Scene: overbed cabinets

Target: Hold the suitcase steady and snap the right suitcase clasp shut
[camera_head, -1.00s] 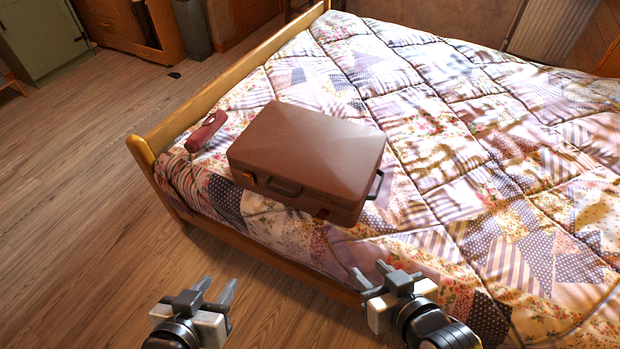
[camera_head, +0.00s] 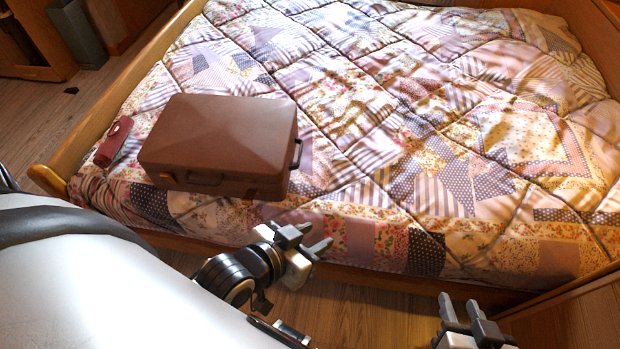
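The brown suitcase (camera_head: 222,135) lies flat on the bed near its front left, lid down. Its dark front handle (camera_head: 205,178) faces me. The right suitcase clasp (camera_head: 252,193) is a small dark patch on the front; its position is too small to tell. An orange-brown left clasp (camera_head: 167,177) shows left of the handle. My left gripper (camera_head: 312,237) is open and empty, in front of the bed edge, right of and nearer than the suitcase. My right gripper (camera_head: 462,308) is open and empty at the bottom right, partly cut off. Neither touches the suitcase.
A small red case (camera_head: 115,142) lies left of the suitcase on the patchwork quilt (camera_head: 400,130). A wooden bed rail (camera_head: 110,95) runs along the left, with a post at the near corner. The quilt right of the suitcase is clear.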

